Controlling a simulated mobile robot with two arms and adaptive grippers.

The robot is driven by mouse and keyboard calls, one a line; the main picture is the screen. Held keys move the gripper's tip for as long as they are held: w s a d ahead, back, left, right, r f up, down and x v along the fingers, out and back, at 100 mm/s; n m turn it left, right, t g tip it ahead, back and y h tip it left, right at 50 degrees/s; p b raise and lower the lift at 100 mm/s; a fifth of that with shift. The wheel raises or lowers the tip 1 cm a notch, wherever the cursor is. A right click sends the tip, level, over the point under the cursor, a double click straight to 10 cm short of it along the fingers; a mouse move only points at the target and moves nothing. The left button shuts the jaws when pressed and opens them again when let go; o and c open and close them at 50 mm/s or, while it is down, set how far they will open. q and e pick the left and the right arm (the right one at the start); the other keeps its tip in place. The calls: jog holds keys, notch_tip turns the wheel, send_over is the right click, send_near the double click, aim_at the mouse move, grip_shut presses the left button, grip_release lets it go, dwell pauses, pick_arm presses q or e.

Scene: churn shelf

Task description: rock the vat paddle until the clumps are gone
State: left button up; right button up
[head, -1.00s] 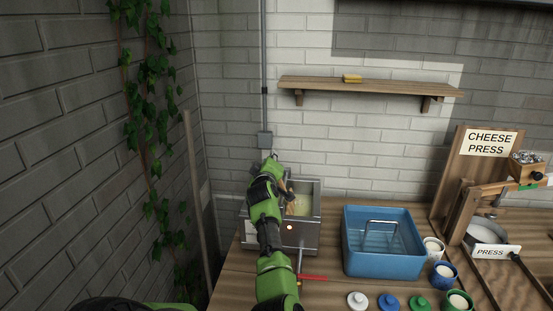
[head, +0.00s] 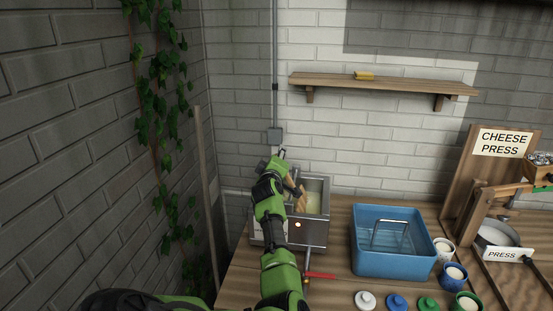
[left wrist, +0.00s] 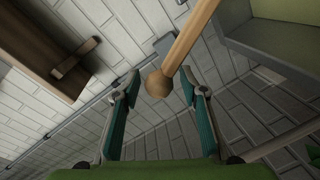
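The vat (head: 316,240) is a square metal box with a lit orange lamp on its front. It holds pale yellowish contents (head: 314,203), too small to tell whether clumps float in them. The wooden paddle (head: 301,199) shows tilted in the vat, partly hidden behind my arm. My left gripper (head: 279,158) is above the vat's back left side. In the left wrist view its two teal fingers (left wrist: 160,84) are spread, with gaps on both sides of the round knob of the paddle handle (left wrist: 158,86) between the tips. My right gripper is out of view.
A red-handled tap (head: 320,275) sticks out at the vat's front. A blue tub (head: 395,268) with a wire handle stands to the right, with lids and cups before and beside it. The cheese press (head: 462,185) is at far right. A wall shelf (head: 385,85) hangs above.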

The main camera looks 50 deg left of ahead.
pick_arm(q)
jog(key=shift+s+d+r, duration=0.1)
jog(key=shift+s+d, duration=0.05)
jog(key=v, duration=1.1)
jog(key=shift+s+d, duration=0.2)
jog(key=shift+d, duration=0.05)
jog(key=w+a+m+p, duration=0.1)
jog(key=w+a+m, duration=0.1)
jog(key=w+a+m+t+p, duration=0.1)
jog(key=w+a+m+p, duration=0.1)
jog(key=w+a+m, duration=0.1)
jog(key=w+a+m+p, duration=0.2)
jog(key=shift+w+a+f+t, duration=0.2)
jog(key=shift+w+f+t, duration=0.1)
jog(key=shift+f+t, duration=0.1)
jog(key=shift+w+a, duration=0.4)
jog(key=shift+a, duration=0.05)
